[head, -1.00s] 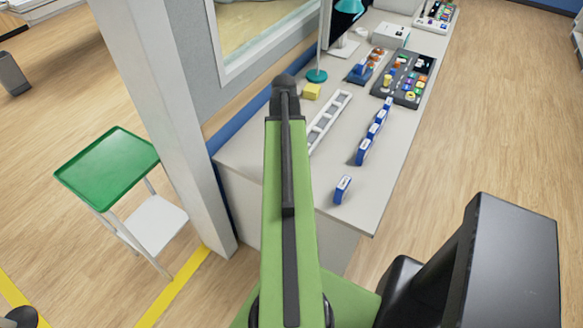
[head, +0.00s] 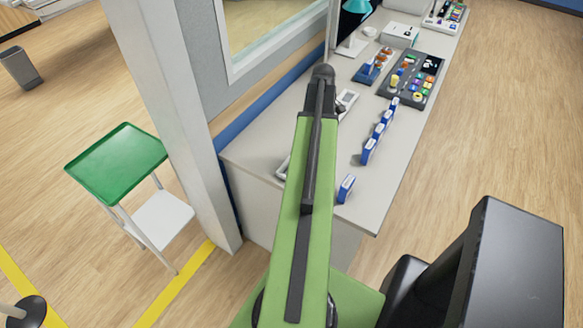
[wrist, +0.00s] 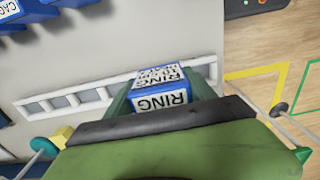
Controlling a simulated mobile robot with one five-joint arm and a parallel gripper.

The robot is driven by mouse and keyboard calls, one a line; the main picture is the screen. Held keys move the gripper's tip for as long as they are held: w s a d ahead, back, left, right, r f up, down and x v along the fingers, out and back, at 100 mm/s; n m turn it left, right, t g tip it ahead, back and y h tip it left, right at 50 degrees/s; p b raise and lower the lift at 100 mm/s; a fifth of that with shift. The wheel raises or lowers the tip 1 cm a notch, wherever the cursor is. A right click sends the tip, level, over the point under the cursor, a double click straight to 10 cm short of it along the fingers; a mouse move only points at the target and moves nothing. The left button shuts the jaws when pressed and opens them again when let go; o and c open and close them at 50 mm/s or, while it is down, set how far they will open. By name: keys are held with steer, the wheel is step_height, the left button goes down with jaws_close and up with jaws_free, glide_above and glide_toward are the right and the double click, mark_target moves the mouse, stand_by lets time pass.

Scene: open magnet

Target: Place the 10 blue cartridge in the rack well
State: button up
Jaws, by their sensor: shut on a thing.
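My gripper (wrist: 160,95) is shut on a blue cartridge (wrist: 178,93) with white labels reading "RING". The cartridge is held between the two fingers in the wrist view. The white rack (wrist: 88,96) with a row of wells lies on the bench behind it, and the cartridge overlaps the rack's right part in that view. I cannot tell whether the cartridge is above a well or touching the rack. In the head view my arm hides the gripper, the cartridge and the middle of the rack (head: 283,168).
Several blue cartridges (head: 368,151) stand in a row right of the rack, with one (head: 346,188) nearer the bench's front edge. A grey-white pillar (head: 185,120) stands left of the bench.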

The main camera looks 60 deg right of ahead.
steer(key=w+a+f+b, duration=0.1)
steer(key=w+a+f, duration=0.1)
steer(key=w+a+f+b, duration=0.1)
steer(key=a+f+b, duration=0.1)
steer(key=a, duration=0.1)
steer(key=w+a+f+b, duration=0.2)
steer(key=shift+w+a+f, duration=0.1)
steer(key=shift+w+a, duration=0.4)
step_height(320, 180, down, 4)
steer(key=b, duration=0.4)
steer(key=shift+f, duration=0.2)
steer(key=shift+r, duration=0.25)
steer(key=shift+f, duration=0.2)
steer(key=o, duration=1.4)
steer(key=shift+o, duration=0.2)
steer(key=shift+r, duration=0.1)
